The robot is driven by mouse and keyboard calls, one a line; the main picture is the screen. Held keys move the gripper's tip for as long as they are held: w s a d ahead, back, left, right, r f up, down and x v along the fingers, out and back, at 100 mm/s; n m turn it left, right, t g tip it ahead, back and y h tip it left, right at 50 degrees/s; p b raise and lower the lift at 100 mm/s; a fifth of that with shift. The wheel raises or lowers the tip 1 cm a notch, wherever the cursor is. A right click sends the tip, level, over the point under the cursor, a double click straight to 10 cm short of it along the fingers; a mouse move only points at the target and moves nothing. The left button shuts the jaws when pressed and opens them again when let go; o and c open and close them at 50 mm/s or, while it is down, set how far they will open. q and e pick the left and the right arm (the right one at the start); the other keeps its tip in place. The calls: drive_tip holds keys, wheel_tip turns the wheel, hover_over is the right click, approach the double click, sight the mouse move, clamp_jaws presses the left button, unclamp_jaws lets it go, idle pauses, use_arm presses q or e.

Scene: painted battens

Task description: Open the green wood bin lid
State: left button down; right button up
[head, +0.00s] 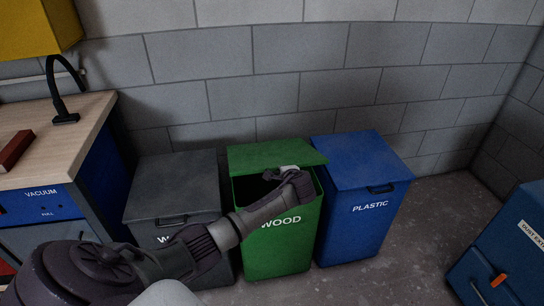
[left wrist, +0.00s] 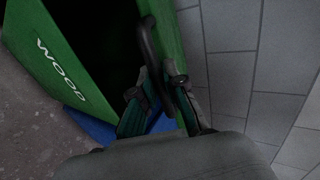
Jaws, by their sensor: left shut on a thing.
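The green wood bin (head: 285,245) stands between two other bins, its white WOOD label partly covered by my left arm. Its green lid (head: 262,153) is raised at the front, with a dark gap beneath it. My left gripper (head: 288,178) is at the lid's front edge. In the left wrist view the bin (left wrist: 52,62) has a dark open mouth beside the lid (left wrist: 168,28). The lid's black handle (left wrist: 148,42) runs between the fingers of my left gripper (left wrist: 163,100), which is shut on it. My right gripper is in neither view.
A grey bin (head: 175,185) with a closed lid stands at the left, and a blue plastic bin (head: 365,165), also closed, at the right. A block wall (head: 300,95) is close behind. A workbench (head: 60,140) is at left, a blue unit (head: 510,250) at lower right.

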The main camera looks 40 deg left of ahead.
use_arm(q)
drive_tip(key=shift+a+r, duration=0.1)
drive_tip(key=shift+r, duration=0.3)
drive_tip(key=shift+f, duration=0.1)
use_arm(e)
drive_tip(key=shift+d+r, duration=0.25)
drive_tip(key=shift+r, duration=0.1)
